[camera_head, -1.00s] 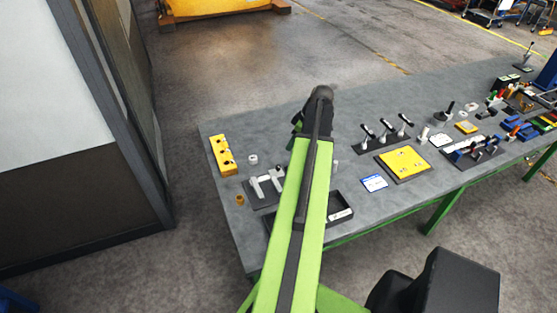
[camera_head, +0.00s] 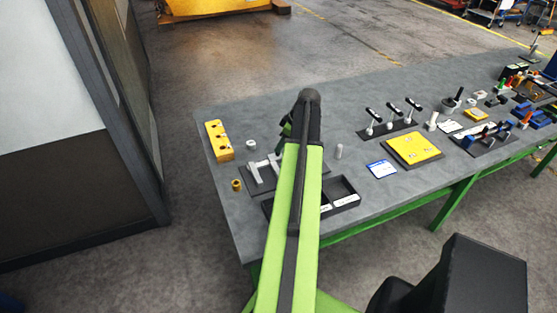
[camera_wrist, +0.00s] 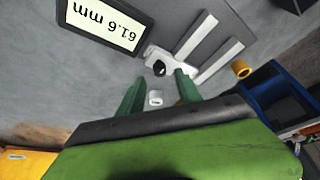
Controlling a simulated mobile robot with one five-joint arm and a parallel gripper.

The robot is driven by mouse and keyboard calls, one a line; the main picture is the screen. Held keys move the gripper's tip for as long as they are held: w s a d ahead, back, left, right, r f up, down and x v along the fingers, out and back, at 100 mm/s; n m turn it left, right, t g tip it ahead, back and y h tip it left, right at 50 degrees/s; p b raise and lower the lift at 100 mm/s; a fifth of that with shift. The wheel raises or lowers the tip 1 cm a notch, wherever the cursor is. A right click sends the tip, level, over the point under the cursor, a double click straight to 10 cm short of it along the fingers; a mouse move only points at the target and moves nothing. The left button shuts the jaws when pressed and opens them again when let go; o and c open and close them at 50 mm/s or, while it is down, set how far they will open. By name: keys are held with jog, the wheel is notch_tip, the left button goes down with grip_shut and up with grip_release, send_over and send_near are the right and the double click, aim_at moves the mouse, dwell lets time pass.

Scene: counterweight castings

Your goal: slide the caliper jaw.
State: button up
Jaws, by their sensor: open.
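The caliper (camera_head: 256,174) lies on a dark plate at the left of the grey bench, partly hidden by my arm in the head view. In the wrist view, two pale parallel jaw bars (camera_wrist: 216,62) reach up and right from a white body with a black round knob (camera_wrist: 159,68). A display (camera_wrist: 104,28) beside it reads 61.6 mm, upside down. My gripper (camera_wrist: 159,77) is open, its two green fingers on either side of the knob in the picture. I cannot tell whether they touch the caliper. In the head view my gripper (camera_head: 287,130) is mostly hidden behind my arm.
A yellow block with holes (camera_head: 219,140), a white ring (camera_head: 251,145) and a brass cup (camera_head: 237,185) surround the caliper. A black tray (camera_head: 342,192) and a pale cylinder (camera_head: 339,152) are to the right. A yellow panel (camera_head: 415,148) lies further right.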

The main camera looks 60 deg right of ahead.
jog(key=b+x, duration=0.2)
jog(key=x, duration=0.1)
jog(key=shift+w+f, duration=0.15)
jog(key=shift+f, duration=0.15)
jog(key=shift+r, duration=0.1)
grip_shut()
dwell(1.0)
